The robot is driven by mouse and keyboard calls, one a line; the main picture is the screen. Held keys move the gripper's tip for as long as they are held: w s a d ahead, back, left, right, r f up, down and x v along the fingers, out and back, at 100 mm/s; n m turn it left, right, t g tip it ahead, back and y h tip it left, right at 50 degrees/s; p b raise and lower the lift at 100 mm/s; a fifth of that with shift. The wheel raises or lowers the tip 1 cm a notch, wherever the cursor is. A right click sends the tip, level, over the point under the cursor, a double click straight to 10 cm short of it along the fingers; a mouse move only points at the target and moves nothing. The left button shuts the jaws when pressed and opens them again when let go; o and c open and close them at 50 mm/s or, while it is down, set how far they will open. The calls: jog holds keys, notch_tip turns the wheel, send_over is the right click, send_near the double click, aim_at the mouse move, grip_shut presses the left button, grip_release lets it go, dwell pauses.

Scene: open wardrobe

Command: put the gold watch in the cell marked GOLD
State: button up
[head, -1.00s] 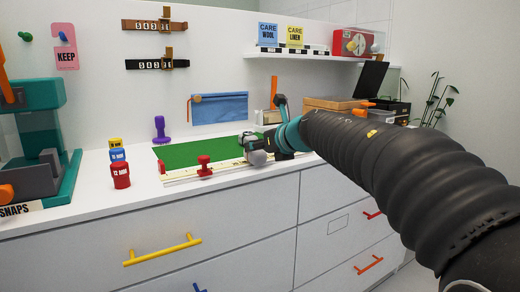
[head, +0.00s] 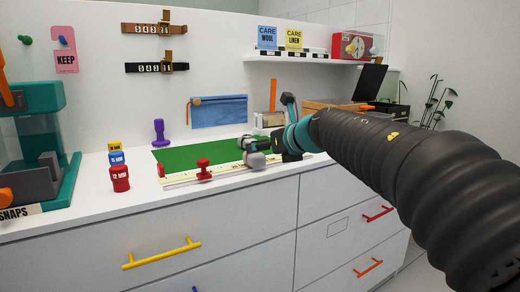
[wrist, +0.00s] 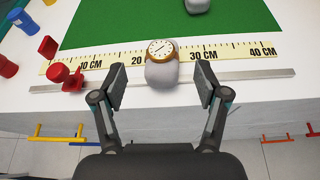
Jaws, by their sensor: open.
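The gold watch (wrist: 160,48) has a white round dial and sits on a grey cushion (wrist: 162,72) in the wrist view. The cushion rests at the ruler strip, between the 20 and 30 marks. My gripper (wrist: 160,84) is open, with one finger on each side of the cushion and a gap to each. In the head view the grey cushion (head: 255,160) shows just left of my gripper (head: 262,148), whose fingers are hard to make out. No cell marked GOLD can be read; an open dark-lidded box (head: 388,107) stands at the right, its inside hidden.
A second grey cushion (wrist: 197,5) is on the green mat (head: 185,154). A red knobbed piece (head: 204,168) sits on the ruler rail left of my gripper. Several coloured weights (head: 120,178) stand farther left. A wooden box (head: 325,104) is behind my arm.

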jog(key=v, duration=0.9)
